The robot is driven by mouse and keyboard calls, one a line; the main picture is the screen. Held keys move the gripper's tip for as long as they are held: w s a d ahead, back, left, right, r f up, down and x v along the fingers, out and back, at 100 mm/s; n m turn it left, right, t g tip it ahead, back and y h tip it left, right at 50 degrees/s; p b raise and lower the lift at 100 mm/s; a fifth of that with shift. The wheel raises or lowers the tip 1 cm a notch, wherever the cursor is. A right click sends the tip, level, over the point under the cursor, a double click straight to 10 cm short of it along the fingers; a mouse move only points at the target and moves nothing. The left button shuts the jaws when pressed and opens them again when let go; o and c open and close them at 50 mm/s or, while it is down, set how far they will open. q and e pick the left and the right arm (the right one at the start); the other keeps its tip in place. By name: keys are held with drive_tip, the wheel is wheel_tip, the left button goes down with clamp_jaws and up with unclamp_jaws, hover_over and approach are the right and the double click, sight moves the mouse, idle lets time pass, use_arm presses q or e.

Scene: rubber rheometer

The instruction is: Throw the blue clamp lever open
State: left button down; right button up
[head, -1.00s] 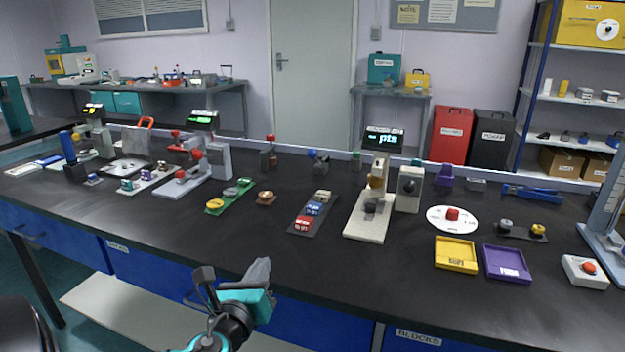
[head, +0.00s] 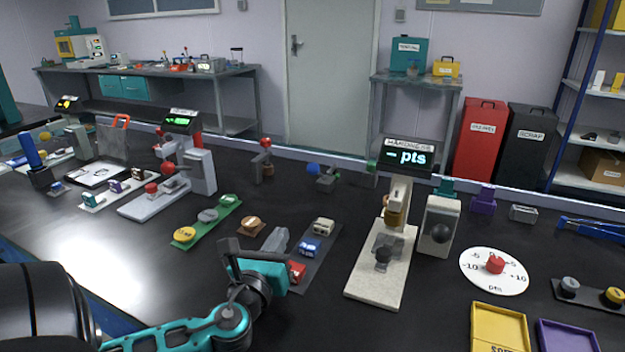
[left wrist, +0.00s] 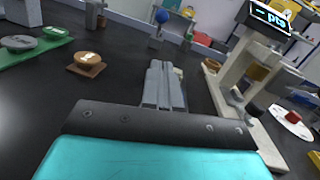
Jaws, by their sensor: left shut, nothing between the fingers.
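The blue-knobbed clamp lever (head: 313,169) stands near the back edge of the black bench, its blue ball on the left of a small dark body (head: 327,180). It also shows at the top of the left wrist view (left wrist: 162,17). My left gripper (head: 279,240) is shut and empty above the bench, in front of the lever and apart from it. Its closed grey fingers (left wrist: 164,72) point toward the lever in the left wrist view. My right gripper is in neither view.
A dark strip of blocks (head: 318,250) lies beneath and right of my left gripper. A beige tester (head: 376,285) stands to the right, a green strip (head: 222,212) to the left. A red-knobbed clamp (head: 265,160) stands left of the blue one. Bare bench lies before both clamps.

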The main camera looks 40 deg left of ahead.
use_arm(q)
drive_tip(key=shift+s, duration=0.15)
drive_tip(key=b+x, duration=0.1)
drive_tip(key=x, duration=1.7)
drive_tip(key=shift+a+r, duration=0.1)
drive_tip(key=shift+x, duration=1)
drive_tip(key=shift+r, duration=0.1)
